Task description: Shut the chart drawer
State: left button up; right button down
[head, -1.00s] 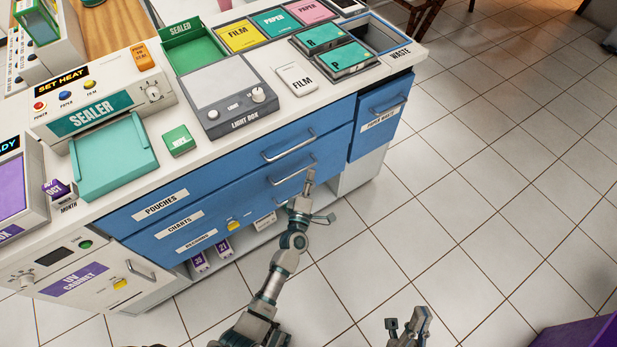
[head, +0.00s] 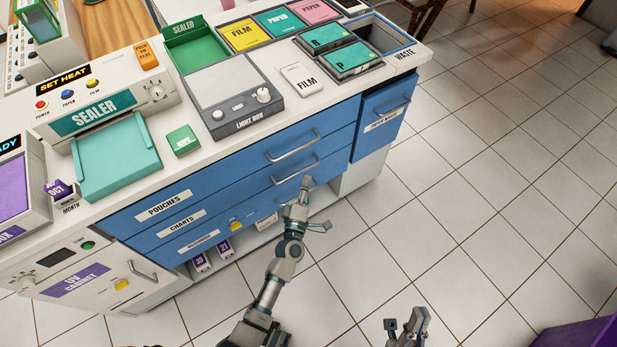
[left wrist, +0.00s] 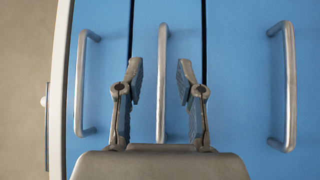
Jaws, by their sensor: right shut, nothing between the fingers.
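The chart drawer (head: 225,208) is the blue middle drawer, labelled CHARTS, with a metal bar handle (head: 295,169). Its front looks about level with the drawers above and below. My left gripper (head: 314,200) is in front of the lower drawers, just below the charts handle and apart from it. My right gripper (head: 405,325) is shut and empty at the bottom, away from the cabinet.
A paper waste drawer (head: 375,125) stands right, the UV cabinet (head: 85,285) left.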

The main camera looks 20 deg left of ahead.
pick_arm(q)
jog(key=s+d+f, duration=0.1)
jog(key=s, duration=0.8)
jog(key=shift+f, duration=0.2)
jog(key=shift+s, duration=0.1)
